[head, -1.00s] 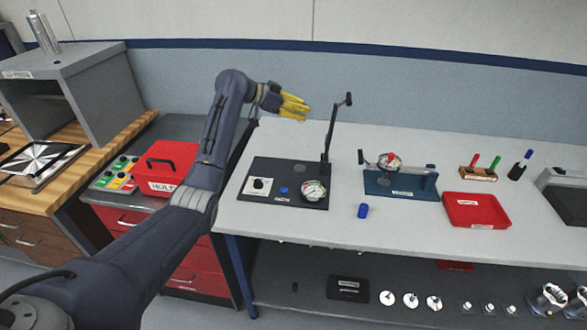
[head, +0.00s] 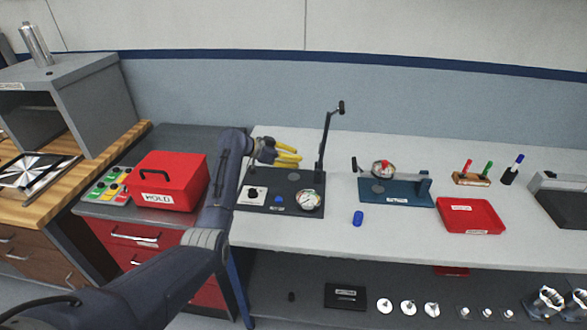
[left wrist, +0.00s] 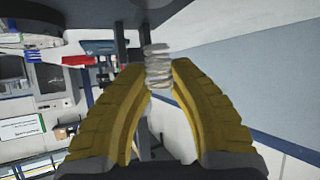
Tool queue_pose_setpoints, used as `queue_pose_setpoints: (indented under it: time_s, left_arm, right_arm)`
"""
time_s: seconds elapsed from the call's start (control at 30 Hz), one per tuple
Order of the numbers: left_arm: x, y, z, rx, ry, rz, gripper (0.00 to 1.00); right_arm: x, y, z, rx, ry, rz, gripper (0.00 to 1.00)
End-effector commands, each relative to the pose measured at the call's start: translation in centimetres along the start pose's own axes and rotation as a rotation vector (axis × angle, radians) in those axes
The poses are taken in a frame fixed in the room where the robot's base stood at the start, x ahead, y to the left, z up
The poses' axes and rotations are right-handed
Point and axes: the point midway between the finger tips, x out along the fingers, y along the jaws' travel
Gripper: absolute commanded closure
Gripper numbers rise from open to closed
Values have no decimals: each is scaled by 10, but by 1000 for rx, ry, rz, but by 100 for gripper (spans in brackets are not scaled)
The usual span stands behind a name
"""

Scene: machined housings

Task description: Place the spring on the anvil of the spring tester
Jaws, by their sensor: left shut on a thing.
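My left gripper (head: 299,152) has yellow fingers and is shut on the spring. In the left wrist view the pale coiled spring (left wrist: 157,66) stands between the fingertips (left wrist: 160,75). I cannot make out the spring in the head view. What looks like the spring tester (head: 262,207) is a black base with a knob plate, a blue button, a dial gauge (head: 308,200) and a tall post with a lever (head: 323,150). The gripper is above the back of this base, left of the post. My right gripper is not in view.
A blue fixture with a dial (head: 405,198) stands right of the tester, with a small blue cylinder (head: 358,218) in front. A red tray (head: 470,229) and a pen rack (head: 472,180) are farther right. A red box (head: 168,190) is left of my arm.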

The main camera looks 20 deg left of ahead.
Motion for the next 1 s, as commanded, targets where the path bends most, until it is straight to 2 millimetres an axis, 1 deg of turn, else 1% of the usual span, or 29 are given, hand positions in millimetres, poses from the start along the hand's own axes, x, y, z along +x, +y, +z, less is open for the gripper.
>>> queue_pose_setpoints:
  time_s: [0.13,0.3,0.47,0.97,1.0]
  left_arm:
    - [4,0,6,-1,0,1,100]
    - [14,1,24,-4,0,2,100]
    - [20,0,37,-2,1,0,100]
    - [23,0,42,0,0,0,100]
    - [23,0,42,0,0,0,72]
  right_arm:
    - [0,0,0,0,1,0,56]
    - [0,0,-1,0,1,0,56]
    - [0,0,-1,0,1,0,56]
    - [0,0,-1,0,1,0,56]
    - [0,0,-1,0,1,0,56]
